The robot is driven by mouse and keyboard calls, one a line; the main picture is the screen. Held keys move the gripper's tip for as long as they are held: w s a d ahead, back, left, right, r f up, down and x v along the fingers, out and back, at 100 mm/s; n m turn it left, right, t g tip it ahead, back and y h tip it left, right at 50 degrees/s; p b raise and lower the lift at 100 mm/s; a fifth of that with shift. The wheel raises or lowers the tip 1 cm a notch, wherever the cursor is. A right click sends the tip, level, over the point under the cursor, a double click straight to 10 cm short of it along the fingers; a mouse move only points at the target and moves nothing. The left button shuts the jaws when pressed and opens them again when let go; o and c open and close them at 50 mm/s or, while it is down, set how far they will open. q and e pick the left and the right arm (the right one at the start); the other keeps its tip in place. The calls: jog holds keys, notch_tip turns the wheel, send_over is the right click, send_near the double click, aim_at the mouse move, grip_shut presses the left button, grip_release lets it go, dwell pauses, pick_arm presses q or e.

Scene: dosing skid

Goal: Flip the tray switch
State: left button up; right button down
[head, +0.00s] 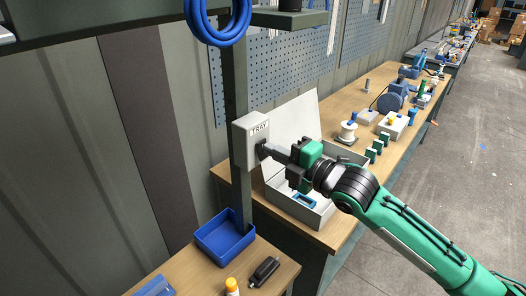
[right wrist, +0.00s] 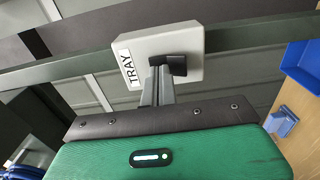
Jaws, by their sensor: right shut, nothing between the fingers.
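The tray switch is a pale grey box (head: 250,142) labelled TRAY, fixed to a dark upright post. In the right wrist view the box (right wrist: 190,42) shows its label at the left and a black rocker (right wrist: 172,62) on its face. My right gripper (head: 264,151) is shut and empty, with its fingertips at the rocker. In the right wrist view the fingertips (right wrist: 160,72) overlap the rocker's left part; whether they press on it I cannot tell. The gripper partly hides the rocker in the head view. My left gripper is not in view.
A blue bin (head: 224,238) sits at the post's foot on a wooden bench. Behind my right gripper, an open white case (head: 318,214) stands on a long bench with tools. A blue coiled hose (head: 217,22) hangs above the box.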

jog(key=v, duration=0.6)
jog(key=shift+d, duration=0.2)
jog(key=shift+s+a, duration=0.1)
jog(key=shift+s, duration=0.05)
